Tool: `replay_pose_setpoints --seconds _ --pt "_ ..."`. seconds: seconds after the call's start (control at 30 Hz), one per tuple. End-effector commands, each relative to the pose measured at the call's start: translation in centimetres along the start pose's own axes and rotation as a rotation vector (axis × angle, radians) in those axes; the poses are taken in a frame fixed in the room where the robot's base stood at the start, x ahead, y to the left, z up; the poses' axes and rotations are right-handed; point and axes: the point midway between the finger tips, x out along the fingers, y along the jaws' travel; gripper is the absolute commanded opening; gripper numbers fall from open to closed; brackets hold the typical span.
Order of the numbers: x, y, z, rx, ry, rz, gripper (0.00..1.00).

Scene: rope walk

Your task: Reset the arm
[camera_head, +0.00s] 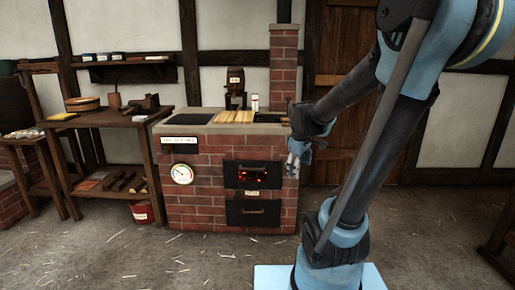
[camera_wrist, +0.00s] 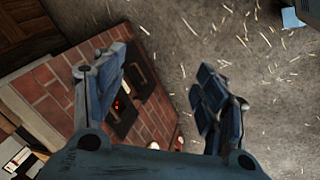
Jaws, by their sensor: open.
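My gripper (camera_head: 298,158) hangs from my blue and black arm at the right of the head view, in front of the right edge of the brick stove. It points downward. In the wrist view the two fingers of my gripper (camera_wrist: 155,90) stand well apart, with nothing between them. Below them are the stove front and the straw-strewn floor.
The brick stove (camera_head: 210,210) has a glowing firebox door (camera_head: 253,174) and a dial gauge (camera_head: 181,174). A wooden workbench (camera_head: 110,118) with tools stands to its left, a red bucket (camera_head: 142,212) beside it. A wooden door (camera_head: 340,140) is behind my arm. The front floor (camera_head: 130,255) is clear apart from straw.

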Motion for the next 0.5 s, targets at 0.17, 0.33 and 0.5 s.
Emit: replay_pose_setpoints --seconds 0.17,0.33,0.5 --pt "-1.1 -2.8 3.9 0.166 -0.014 -0.029 0.66" --pt "-1.6 -5.6 7.3 0.326 -0.029 -0.056 0.66" --pt "-1.8 -8.6 10.4 0.486 -0.049 -0.082 0.66"
